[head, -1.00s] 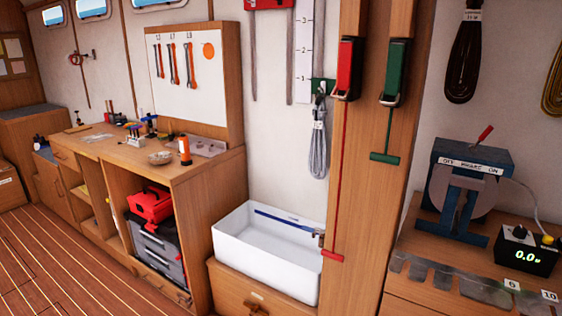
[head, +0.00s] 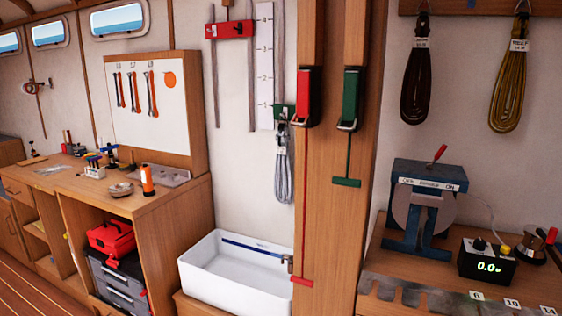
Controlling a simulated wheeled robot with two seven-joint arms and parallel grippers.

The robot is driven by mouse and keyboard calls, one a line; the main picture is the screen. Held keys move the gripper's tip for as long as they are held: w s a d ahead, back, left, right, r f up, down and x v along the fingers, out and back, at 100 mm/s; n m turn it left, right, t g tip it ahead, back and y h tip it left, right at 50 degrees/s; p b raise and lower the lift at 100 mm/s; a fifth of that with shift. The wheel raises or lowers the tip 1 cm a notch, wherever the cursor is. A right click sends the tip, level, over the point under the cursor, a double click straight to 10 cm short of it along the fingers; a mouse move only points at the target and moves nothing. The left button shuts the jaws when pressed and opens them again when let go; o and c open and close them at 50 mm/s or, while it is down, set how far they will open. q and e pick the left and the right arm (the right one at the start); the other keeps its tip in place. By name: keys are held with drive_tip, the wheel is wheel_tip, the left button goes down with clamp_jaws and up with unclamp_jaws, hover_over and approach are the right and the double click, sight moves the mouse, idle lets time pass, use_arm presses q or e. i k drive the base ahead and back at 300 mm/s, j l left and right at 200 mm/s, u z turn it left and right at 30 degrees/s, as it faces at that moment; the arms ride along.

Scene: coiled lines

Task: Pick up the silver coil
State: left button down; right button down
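The silver coil (head: 284,172) is a grey looped line hanging on the wall just left of the wooden post, above the white sink. A pale label is wrapped near its top, and a green clamp (head: 284,112) sits right above it. Neither of my grippers is in view.
The wooden post (head: 336,220) carries a red clutch (head: 305,95) and a green clutch (head: 352,97) close beside the coil. The white basin (head: 230,292) stands below. A dark coil (head: 416,85) and a yellow-brown coil (head: 512,85) hang at the right above a bench with a blue machine (head: 425,200).

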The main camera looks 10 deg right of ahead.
sight(282, 189)
drive_tip(key=i+j+z, duration=0.1)
drive_tip(key=i+j, duration=0.5)
drive_tip(key=i+j+z, duration=0.15)
drive_tip(key=i+j, duration=0.15)
drive_tip(key=j, duration=0.15)
drive_tip(key=i+j+z, duration=0.1)
drive_tip(key=i+j, duration=0.45)
drive_tip(key=j, duration=0.3)
drive_tip(key=i+j+z, duration=0.15)
drive_tip(key=i+j, duration=0.15)
drive_tip(key=i+j+z, duration=0.1)
drive_tip(key=i+j, duration=0.15)
drive_tip(key=j, duration=0.3)
